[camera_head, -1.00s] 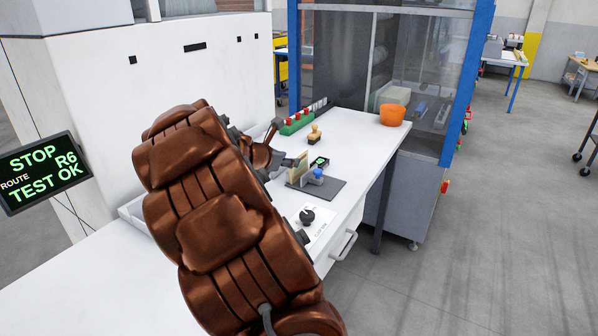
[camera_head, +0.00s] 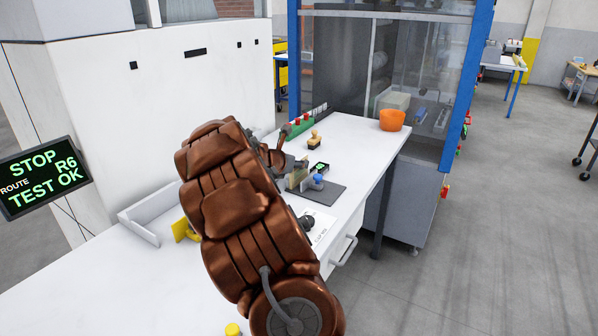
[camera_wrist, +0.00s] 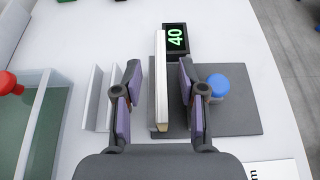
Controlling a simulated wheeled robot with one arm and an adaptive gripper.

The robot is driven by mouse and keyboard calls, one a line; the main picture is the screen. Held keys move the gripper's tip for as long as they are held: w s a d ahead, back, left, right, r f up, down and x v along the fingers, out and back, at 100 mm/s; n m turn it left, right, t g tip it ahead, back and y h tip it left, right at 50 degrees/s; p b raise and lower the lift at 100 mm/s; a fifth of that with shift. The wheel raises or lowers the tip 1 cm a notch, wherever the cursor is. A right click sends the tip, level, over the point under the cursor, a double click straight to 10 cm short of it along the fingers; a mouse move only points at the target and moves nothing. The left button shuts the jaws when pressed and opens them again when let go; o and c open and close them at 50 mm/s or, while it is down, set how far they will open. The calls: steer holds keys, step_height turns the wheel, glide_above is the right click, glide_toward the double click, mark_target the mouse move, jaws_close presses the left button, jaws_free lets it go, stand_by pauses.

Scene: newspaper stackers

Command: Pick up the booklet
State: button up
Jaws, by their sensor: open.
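The booklet (camera_wrist: 160,85) stands on edge in the wrist view, a thin cream-white slab seen from above. My gripper (camera_wrist: 160,70) is open, with one finger on each side of the booklet and a visible gap on both sides. In the head view the booklet (camera_head: 297,177) is a small pale upright piece, partly hidden by my arm. It stands at the left part of a dark mat (camera_wrist: 240,115).
A small display reading 40 (camera_wrist: 175,38) lies just beyond the booklet. A blue-capped item (camera_wrist: 218,86) stands close to the right finger. A white angled holder (camera_wrist: 97,98) is left of the left finger. A clear-walled tray (camera_wrist: 40,130) is farther left.

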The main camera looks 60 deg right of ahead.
steer(key=shift+d+f, duration=0.3)
steer(key=shift+d, duration=0.35)
jaws_close()
